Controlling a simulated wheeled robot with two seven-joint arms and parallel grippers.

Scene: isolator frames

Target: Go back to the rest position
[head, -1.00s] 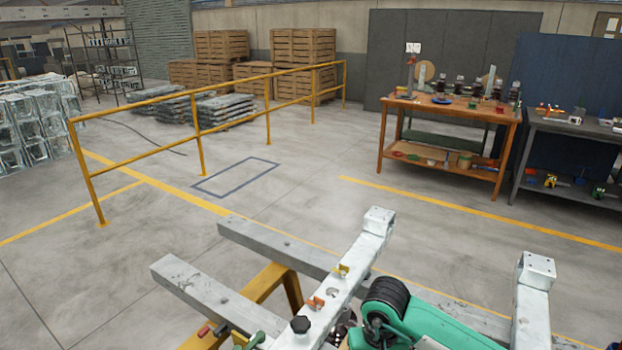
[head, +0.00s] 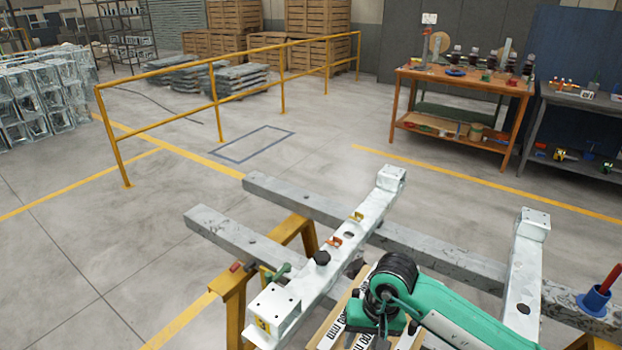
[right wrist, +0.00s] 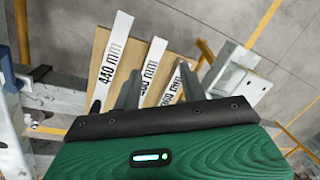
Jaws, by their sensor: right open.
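My right arm is green with a black joint and reaches over a pale metal frame (head: 375,212) in the head view. My right gripper (right wrist: 160,86) shows in the right wrist view as two dark grey fingers, apart, with nothing held between them. Flat white strips (right wrist: 151,70) with black length markings, one reading 440 mm, lie on a wooden board (right wrist: 181,42) beyond the fingers. In the head view the strips (head: 333,325) are partly hidden by my arm. My left gripper is not in view.
The frame lies on grey beams (head: 235,238) over a yellow trestle (head: 234,290). A blue holder with a red-handled tool (head: 595,298) stands at the right. A yellow railing (head: 215,108), a wooden workbench (head: 465,82) and a dark bench (head: 585,98) stand farther back. Open floor lies left.

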